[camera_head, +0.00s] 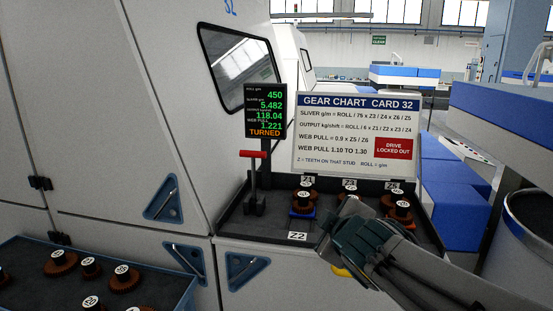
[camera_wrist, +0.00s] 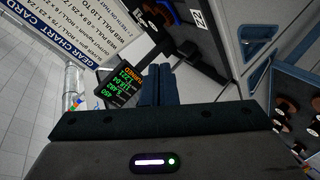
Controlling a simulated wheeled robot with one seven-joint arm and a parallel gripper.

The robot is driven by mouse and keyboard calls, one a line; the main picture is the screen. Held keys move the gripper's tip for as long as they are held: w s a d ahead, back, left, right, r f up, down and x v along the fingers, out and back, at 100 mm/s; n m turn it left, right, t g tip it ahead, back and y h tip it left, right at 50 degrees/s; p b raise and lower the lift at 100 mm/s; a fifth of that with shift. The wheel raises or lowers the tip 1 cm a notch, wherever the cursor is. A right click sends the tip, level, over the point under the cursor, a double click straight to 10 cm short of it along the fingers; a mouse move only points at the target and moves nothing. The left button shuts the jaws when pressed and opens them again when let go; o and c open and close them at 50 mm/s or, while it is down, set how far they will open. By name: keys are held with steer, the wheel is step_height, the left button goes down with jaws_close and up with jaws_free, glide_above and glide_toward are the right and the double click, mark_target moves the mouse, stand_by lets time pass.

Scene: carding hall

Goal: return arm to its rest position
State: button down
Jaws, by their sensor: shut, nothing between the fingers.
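My gripper (camera_head: 345,240) is at the end of my arm, which reaches in from the lower right over the front edge of the dark gear tray (camera_head: 265,228). In the wrist view its two dark fingers (camera_wrist: 157,84) are together with nothing between them. Brown gears with black hubs sit in the gear tray, at the Z1 (camera_head: 303,200), Z3 (camera_head: 349,190) and Z5 (camera_head: 401,211) area. My gripper and wrist hide part of the tray's front right. A yellow piece (camera_head: 341,271) shows just below my gripper.
A red-handled lever (camera_head: 254,170) stands at the tray's left, below a display (camera_head: 265,110) reading TURNED. The gear chart board (camera_head: 358,135) stands behind, marked DRIVE LOCKED OUT. A blue bin of loose gears (camera_head: 150,275) is lower left. A large grey drum (camera_head: 525,235) is at right.

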steer(key=s+d+f+m+g, duration=0.2)
steer(key=s+f+m+g, duration=0.3)
steer(key=s, duration=0.4)
steer(key=s+d+f+m+g+h, duration=0.1)
steer(key=s+d+f+m+g, duration=0.1)
steer(key=s+f+m+g, duration=0.3)
steer(key=s+f+m, duration=0.2)
steer(key=s+f, duration=0.2)
steer(key=shift+s, duration=0.15)
steer(key=shift+f, duration=0.1)
stand_by(0.5)
